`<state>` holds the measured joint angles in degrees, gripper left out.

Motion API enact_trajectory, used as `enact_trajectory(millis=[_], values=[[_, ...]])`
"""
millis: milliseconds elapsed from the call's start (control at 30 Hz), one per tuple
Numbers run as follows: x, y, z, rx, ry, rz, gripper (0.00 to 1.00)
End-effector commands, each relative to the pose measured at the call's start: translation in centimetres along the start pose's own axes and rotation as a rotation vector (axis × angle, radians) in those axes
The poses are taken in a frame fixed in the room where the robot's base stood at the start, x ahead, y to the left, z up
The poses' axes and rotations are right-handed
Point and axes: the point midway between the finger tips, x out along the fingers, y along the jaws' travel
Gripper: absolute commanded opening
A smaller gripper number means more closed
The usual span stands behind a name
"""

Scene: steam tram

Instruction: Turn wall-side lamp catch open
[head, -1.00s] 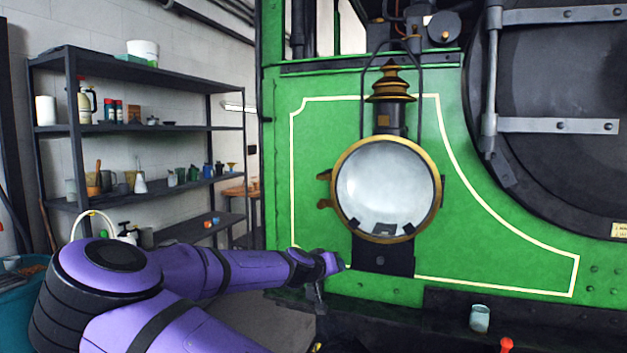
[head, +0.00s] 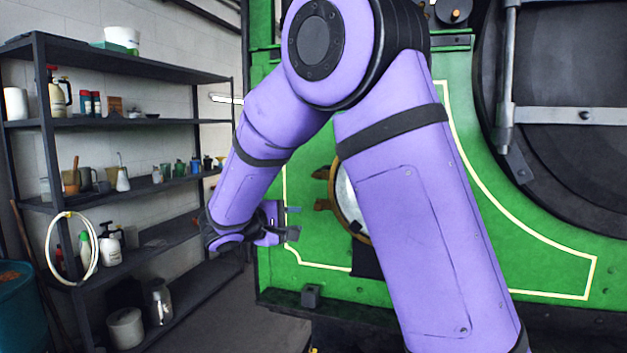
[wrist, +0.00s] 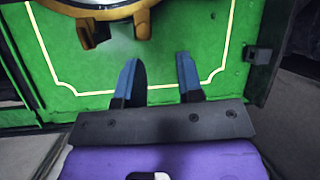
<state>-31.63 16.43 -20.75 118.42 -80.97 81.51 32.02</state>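The round lamp with its brass rim (head: 346,205) is mounted on the green tram front. My arm hides most of it in the head view. Two brass lugs (head: 322,188) stick out from its wall-side edge; one may be the catch. In the wrist view the rim (wrist: 100,10) is at the top left, with the brass lugs (wrist: 118,28) below it. My gripper (head: 291,225) is left of the lamp, apart from the lugs. In the wrist view my gripper (wrist: 158,75) is open, its two blue-grey fingers apart with only green panel between them.
A dark shelf unit (head: 150,122) with cans, bottles and pots stands along the wall at left. A white hoop (head: 72,248) hangs on it. A small dark block (wrist: 258,55) sits at the panel's edge.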

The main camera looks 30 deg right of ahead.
Motion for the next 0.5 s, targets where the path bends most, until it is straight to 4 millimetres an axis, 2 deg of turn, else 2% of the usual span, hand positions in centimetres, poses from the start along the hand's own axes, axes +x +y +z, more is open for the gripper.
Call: enact_trajectory(millis=[33, 100, 200, 333, 500], values=[[-1.2, 2.2, 0.6, 0.020, 0.017, 0.050, 0.34], [-2.5, 4.5, 1.3, 0.040, 0.030, 0.114, 0.34], [-3.7, 6.6, 1.9, 0.061, 0.039, 0.172, 0.34], [-3.8, 7.5, 2.1, 0.069, 0.042, 0.197, 0.34], [-1.6, 7.8, 2.0, 0.068, 0.039, 0.196, 0.34]])
